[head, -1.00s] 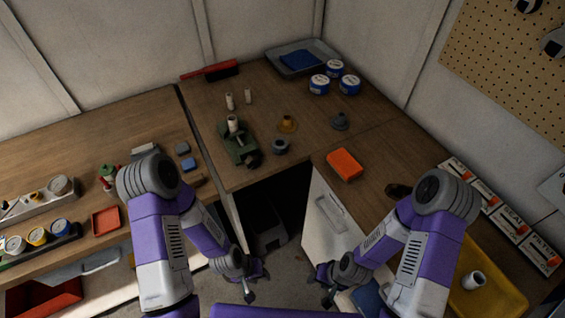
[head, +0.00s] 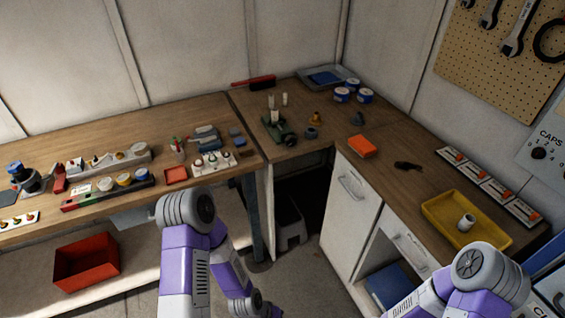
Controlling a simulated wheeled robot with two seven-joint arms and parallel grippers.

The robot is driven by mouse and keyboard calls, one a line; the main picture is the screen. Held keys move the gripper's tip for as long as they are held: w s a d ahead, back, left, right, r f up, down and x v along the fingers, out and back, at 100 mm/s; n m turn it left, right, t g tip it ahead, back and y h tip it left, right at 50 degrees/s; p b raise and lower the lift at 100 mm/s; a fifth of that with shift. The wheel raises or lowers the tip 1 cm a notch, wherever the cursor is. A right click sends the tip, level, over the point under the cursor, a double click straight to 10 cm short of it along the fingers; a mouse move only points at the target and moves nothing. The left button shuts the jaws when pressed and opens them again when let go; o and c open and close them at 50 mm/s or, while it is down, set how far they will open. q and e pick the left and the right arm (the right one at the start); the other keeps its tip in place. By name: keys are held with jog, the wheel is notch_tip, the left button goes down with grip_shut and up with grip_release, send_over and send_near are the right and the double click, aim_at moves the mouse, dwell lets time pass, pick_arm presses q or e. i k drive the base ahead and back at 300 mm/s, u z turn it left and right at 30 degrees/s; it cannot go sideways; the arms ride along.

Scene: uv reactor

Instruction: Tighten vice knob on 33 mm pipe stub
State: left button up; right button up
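The green vice (head: 278,127) stands on the corner worktop, small and far off in the head view. A pale pipe stub (head: 274,114) stands upright at it; I cannot tell how firmly it is held. The dark knob (head: 291,140) is on the vice's near right side. My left gripper (head: 262,309) is low at the bottom edge, far below and in front of the vice, partly cut off; its opening is unclear. My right arm enters at bottom right, and its gripper is out of view.
Other pale stubs (head: 285,99) stand behind the vice. A yellow tray (head: 437,211) is on the right counter. Open floor lies before the benches.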

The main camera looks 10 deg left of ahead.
aim_at(291, 140)
jog(key=u, duration=1.2)
jog(key=i, duration=0.95)
jog(key=z, duration=0.05)
